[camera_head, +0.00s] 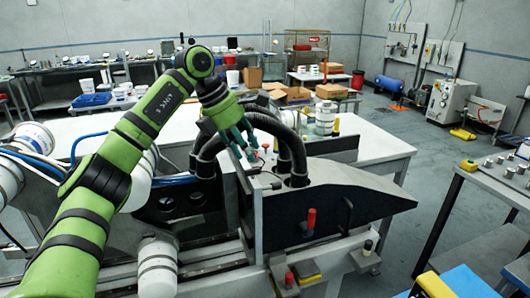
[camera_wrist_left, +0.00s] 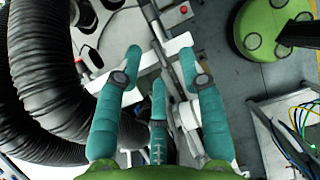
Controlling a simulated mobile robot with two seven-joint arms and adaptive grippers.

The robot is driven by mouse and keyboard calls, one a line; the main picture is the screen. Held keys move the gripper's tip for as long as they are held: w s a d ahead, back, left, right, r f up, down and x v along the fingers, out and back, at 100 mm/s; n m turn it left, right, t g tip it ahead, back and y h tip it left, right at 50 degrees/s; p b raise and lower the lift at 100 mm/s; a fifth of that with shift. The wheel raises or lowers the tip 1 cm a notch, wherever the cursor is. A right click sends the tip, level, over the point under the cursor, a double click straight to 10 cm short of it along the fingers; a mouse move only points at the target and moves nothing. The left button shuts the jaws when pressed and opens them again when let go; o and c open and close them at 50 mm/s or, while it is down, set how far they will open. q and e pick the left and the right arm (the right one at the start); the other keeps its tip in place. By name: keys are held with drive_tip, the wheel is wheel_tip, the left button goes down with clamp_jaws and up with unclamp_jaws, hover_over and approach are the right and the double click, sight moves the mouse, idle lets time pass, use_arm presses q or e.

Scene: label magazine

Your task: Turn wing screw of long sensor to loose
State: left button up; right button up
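My left gripper (camera_head: 242,142) reaches down over the grey label machine (camera_head: 325,180), beside thick black hoses. In the left wrist view the left gripper (camera_wrist_left: 159,58) has its teal fingers spread apart, with no thing visibly clamped between them. A grey bar (camera_wrist_left: 152,14) and a pale bracket (camera_wrist_left: 179,43) lie below, near the fingertips. They may belong to the long sensor, but I cannot tell for sure. The wing screw cannot be made out; the fingers may hide it. My right gripper is not in view.
Black hoses (camera_wrist_left: 50,75) run close along the left of the gripper in the wrist view. A white table (camera_head: 375,142) is behind. A control table with knobs (camera_head: 500,175) stands at right.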

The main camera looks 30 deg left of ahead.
sight(253, 172)
use_arm(q)
drive_tip(key=f, duration=0.1)
drive_tip(key=f+p, duration=0.1)
drive_tip(key=f, duration=0.1)
drive_tip(key=shift+w+a+f+y+p, duration=0.25)
drive_tip(key=shift+w+a+y+p, duration=0.05)
drive_tip(key=shift+a+y+p, duration=0.1)
drive_tip(key=shift+w+d+f, duration=0.1)
drive_tip(key=shift+d+f, duration=0.15)
drive_tip(key=shift+f, duration=0.4)
drive_tip(key=shift+w+f, duration=0.15)
drive_tip(key=shift+f, duration=0.1)
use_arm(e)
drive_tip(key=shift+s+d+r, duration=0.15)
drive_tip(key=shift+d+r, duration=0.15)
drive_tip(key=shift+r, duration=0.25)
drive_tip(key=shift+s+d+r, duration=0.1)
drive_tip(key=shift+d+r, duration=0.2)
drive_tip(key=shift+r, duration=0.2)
use_arm(q)
clamp_jaws()
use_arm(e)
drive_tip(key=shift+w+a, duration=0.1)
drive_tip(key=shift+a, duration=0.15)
